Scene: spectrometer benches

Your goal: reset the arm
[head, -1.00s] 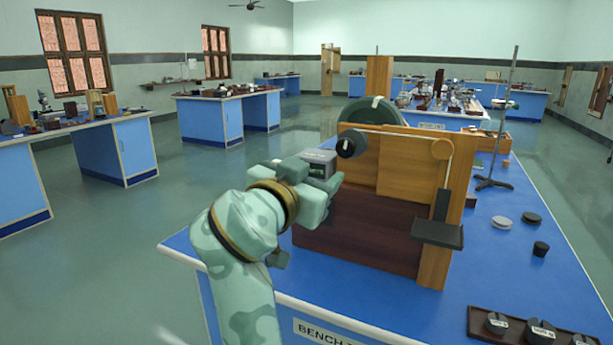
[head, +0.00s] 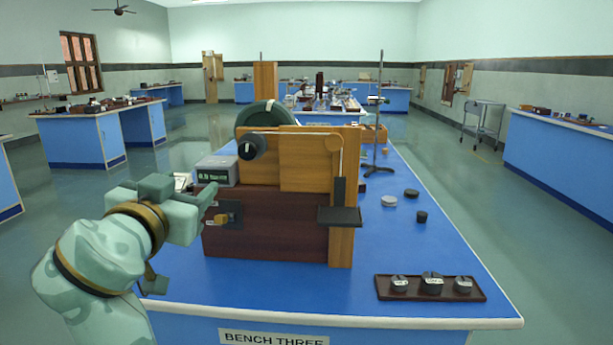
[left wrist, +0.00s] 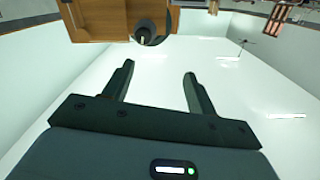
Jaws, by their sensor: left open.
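My left arm comes in from the left in the head view, with its pale green gripper (head: 207,203) beside the left end of a wooden apparatus (head: 265,225). In the left wrist view the two dark fingers of this gripper (left wrist: 160,72) stand apart with nothing between them. Beyond them are pale walls and ceiling. The wooden apparatus (left wrist: 97,20) and a dark round knob (left wrist: 145,32) show at the top of that view. My right gripper is not in view.
The apparatus stands on the blue bench (head: 400,250), with a grey box (head: 217,170) at its left and a dark ledge (head: 339,216) at its right. A tray (head: 383,288) of weights lies at front right. A stand (head: 379,130) rises behind. Open floor lies left.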

